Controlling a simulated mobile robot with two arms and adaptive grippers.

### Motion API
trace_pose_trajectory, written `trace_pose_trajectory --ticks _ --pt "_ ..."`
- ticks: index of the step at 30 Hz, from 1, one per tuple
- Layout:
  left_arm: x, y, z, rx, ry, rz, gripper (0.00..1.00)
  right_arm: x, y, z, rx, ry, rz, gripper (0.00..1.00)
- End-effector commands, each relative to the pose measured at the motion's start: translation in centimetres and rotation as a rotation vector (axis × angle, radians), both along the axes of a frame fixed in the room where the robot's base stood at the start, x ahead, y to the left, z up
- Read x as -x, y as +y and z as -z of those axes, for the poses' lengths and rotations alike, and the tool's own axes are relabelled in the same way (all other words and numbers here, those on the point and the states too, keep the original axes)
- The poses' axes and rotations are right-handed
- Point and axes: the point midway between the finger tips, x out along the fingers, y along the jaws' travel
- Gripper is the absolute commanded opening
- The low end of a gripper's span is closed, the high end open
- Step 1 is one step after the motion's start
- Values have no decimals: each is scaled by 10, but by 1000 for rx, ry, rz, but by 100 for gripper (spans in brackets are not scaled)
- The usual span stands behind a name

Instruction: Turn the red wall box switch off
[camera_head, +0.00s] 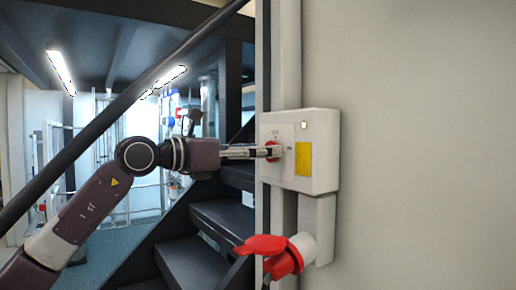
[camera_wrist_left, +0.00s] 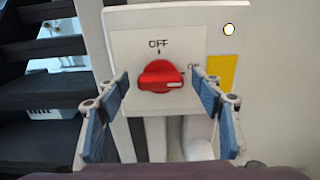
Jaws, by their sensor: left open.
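The red switch (camera_wrist_left: 160,77) is a rotary knob on the front of a pale grey wall box (camera_head: 322,160). In the left wrist view OFF is printed above it and ON to its right. Its handle lies roughly level, with the white mark at its right end, towards ON. In the head view the knob (camera_head: 273,150) is partly hidden by my left gripper (camera_head: 264,152). In the wrist view the blue-padded fingers of the left gripper (camera_wrist_left: 161,88) are open, one on each side of the knob; I cannot tell whether they touch it. My right gripper is not in view.
A yellow label (camera_head: 303,158) and a small round light (camera_head: 304,125) are on the box. A red plug and socket (camera_head: 282,255) sticks out below it. Dark stairs (camera_head: 225,222) and a sloping handrail (camera_head: 130,100) stand to the left. The wall (camera_head: 420,150) to the right is bare.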

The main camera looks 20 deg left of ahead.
Motion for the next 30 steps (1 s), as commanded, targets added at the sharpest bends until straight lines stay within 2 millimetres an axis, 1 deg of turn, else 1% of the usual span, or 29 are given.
trace_pose_trajectory --ticks 4,5,15,16,23,30 --pt "0 0 0 0 0 0 61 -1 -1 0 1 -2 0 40" --pt "0 0 0 0 0 0 59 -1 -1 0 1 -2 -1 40" --pt "0 0 0 0 0 0 21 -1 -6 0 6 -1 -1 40" --pt "0 0 0 0 0 0 19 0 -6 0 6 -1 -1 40" --pt "0 0 0 16 11 0 19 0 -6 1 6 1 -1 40" --pt "0 0 0 101 77 1 19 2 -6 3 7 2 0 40"
